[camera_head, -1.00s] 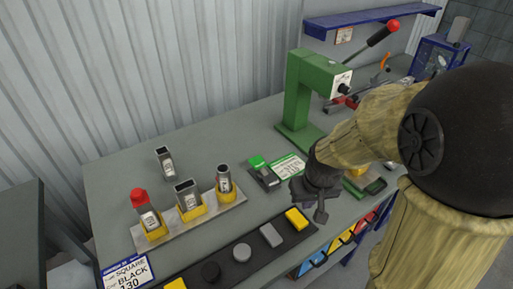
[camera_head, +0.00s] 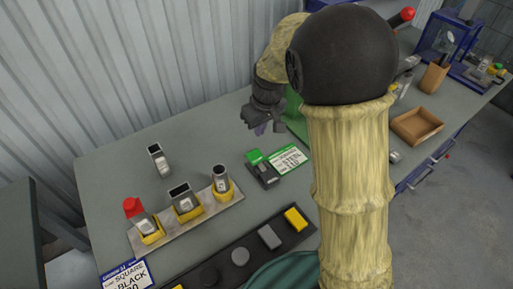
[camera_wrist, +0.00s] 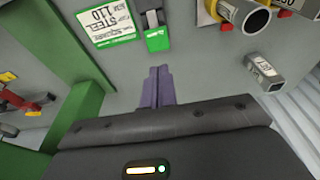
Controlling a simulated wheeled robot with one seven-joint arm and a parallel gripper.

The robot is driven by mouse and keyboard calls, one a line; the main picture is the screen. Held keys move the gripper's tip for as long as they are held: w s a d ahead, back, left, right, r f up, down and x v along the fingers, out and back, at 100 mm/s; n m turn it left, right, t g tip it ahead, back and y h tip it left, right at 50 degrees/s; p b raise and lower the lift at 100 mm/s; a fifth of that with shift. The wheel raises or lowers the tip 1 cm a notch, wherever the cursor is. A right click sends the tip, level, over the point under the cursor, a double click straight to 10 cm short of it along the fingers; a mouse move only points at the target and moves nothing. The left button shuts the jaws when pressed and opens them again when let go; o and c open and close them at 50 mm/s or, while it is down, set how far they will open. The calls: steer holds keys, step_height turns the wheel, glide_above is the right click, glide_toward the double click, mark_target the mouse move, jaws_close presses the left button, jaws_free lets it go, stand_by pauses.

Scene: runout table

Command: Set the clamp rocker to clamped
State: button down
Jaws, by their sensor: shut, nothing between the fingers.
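A small switch-like device with a green end and a dark grey end (camera_head: 262,168), which looks like the clamp rocker, is on the table beside a green-edged label card (camera_head: 287,160). In the wrist view its green end (camera_wrist: 157,40) shows just beyond my fingertips; the top frame edge cuts off the rest. I cannot tell which way it is tipped. My gripper (camera_head: 260,128) is shut and empty, above the table behind the rocker. Its purple fingers (camera_wrist: 158,75) point toward the green end, apparently apart from it.
The green press (camera_head: 296,122) is partly hidden behind my arm. A dark strip (camera_head: 240,255) with caps lies in front. A cardboard tray (camera_head: 416,126) is at right.

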mark_target(255, 156)
steer(key=f, duration=0.4)
steer(key=w+a+f+p, duration=0.1)
steer(key=f, duration=0.4)
steer(key=w+f+p, duration=0.1)
steer(key=f, duration=0.4)
steer(key=shift+w+a, duration=0.2)
steer(key=shift+w+r, duration=0.1)
steer(key=shift+w, duration=0.05)
